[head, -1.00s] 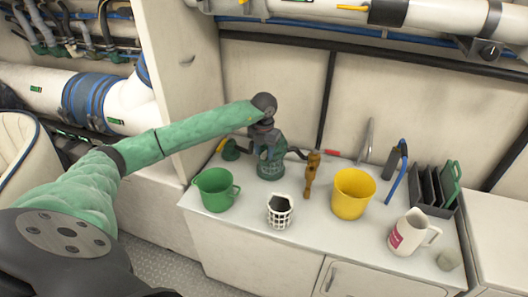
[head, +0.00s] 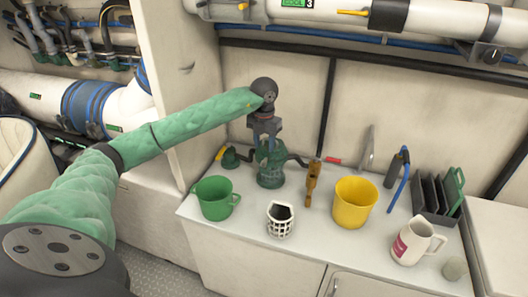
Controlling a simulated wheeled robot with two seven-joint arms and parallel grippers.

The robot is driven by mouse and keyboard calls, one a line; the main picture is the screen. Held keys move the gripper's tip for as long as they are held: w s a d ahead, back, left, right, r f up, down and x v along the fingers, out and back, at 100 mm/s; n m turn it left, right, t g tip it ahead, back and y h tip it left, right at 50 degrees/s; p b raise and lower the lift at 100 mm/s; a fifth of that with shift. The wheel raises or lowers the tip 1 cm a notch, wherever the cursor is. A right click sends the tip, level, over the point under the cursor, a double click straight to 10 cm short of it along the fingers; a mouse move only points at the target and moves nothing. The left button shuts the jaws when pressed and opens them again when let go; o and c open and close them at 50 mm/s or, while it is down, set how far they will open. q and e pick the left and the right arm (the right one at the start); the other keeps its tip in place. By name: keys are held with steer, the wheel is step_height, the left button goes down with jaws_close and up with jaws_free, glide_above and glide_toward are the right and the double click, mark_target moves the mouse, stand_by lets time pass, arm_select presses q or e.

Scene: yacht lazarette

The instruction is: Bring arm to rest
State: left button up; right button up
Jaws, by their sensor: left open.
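My left arm comes in from the left in a green sleeve. My left gripper (head: 267,140) points down at the back left of the white counter (head: 330,245). It is open, with nothing seen held in it. Directly below it in the picture stands a green canister-like fitting (head: 271,172) with dark hoses at its sides. The gripper overlaps its top, and I cannot tell whether they touch. My right gripper is not in view.
On the counter stand a green jug (head: 214,199), a white lattice cup (head: 280,222), a yellow bucket (head: 353,203), a white pitcher (head: 414,242) and a dark rack (head: 436,195). A brown-handled tool (head: 312,182) is beside the bucket. Pipes run overhead.

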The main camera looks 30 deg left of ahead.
arm_select(q)
steer(key=shift+r, duration=0.3)
stand_by(0.4)
